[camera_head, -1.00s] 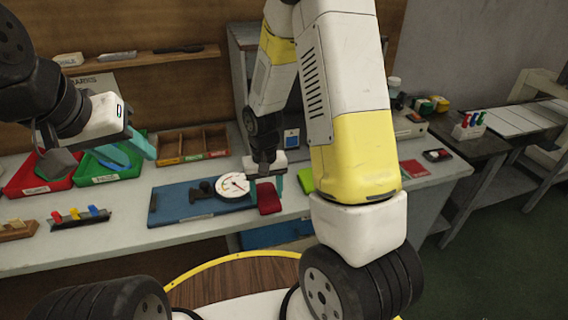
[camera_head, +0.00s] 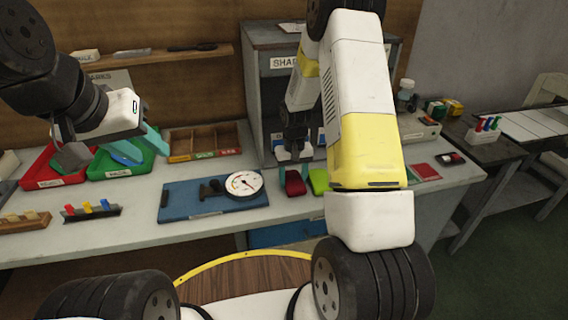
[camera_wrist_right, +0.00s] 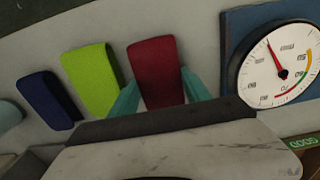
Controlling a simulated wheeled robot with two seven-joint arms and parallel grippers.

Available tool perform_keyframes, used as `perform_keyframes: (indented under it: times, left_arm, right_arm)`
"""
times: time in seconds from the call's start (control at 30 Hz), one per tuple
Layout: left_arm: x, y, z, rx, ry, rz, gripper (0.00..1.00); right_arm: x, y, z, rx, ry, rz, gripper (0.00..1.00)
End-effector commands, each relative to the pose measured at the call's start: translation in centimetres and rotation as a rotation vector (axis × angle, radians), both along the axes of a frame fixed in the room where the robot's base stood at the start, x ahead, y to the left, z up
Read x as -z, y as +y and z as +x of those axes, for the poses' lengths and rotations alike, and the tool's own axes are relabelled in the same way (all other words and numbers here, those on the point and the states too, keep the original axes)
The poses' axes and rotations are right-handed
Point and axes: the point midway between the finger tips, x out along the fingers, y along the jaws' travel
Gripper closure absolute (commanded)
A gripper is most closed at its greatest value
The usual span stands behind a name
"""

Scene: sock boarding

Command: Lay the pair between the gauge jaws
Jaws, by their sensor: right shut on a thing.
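My right gripper (camera_head: 294,168) is shut on a folded dark red pair (camera_head: 295,184). In the right wrist view the red pair (camera_wrist_right: 156,68) sits between its two teal fingers (camera_wrist_right: 160,95). Whether it touches the bench is unclear. The gauge has a white round dial (camera_head: 243,184) and a black block (camera_head: 210,189) to its left on a blue board (camera_head: 182,203). The red pair is right of the dial, apart from it; the dial (camera_wrist_right: 277,65) also shows in the wrist view. My left gripper (camera_head: 140,147) is open and empty above the red and green trays.
A lime green pair (camera_head: 319,181) lies right of the red one; a dark blue pair (camera_wrist_right: 48,101) shows in the wrist view. A red tray (camera_head: 50,183), a green tray (camera_head: 118,172) and a wooden divided box (camera_head: 203,141) stand left. A grey shelf cabinet (camera_head: 262,70) stands behind.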

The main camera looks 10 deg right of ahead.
Motion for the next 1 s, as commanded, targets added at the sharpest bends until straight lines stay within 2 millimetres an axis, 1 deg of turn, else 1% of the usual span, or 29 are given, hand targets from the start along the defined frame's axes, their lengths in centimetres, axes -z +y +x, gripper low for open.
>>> perform_keyframes:
  times: [0.27,0.3,0.37,0.4,0.77,0.87,1.0]
  left_arm:
    - [0.0,0.0,0.0,0.000,0.000,0.000,0.64]
    - [0.0,0.0,0.0,0.000,0.000,0.000,0.64]
    - [0.0,0.0,0.0,0.000,0.000,0.000,0.64]
    - [0.0,0.0,0.0,0.000,0.000,0.000,0.64]
    - [0.0,0.0,0.0,0.000,0.000,0.000,0.64]
    - [0.0,0.0,0.0,0.000,0.000,0.000,0.64]
    - [0.0,0.0,0.0,0.000,0.000,0.000,0.64]
  right_arm:
    - [0.2,0.0,0.0,0.000,0.000,0.000,0.85]
    - [0.2,0.0,0.0,0.001,0.000,0.000,0.42]
    - [0.2,0.0,0.0,0.001,-0.001,0.000,0.31]
    - [0.2,0.0,0.0,0.001,-0.001,0.000,0.23]
    - [-0.1,0.0,0.0,0.001,-0.002,0.000,0.23]
    - [-1.1,0.0,0.1,0.001,-0.004,0.000,0.23]
    - [-3.7,0.0,0.1,0.001,-0.007,0.001,0.23]
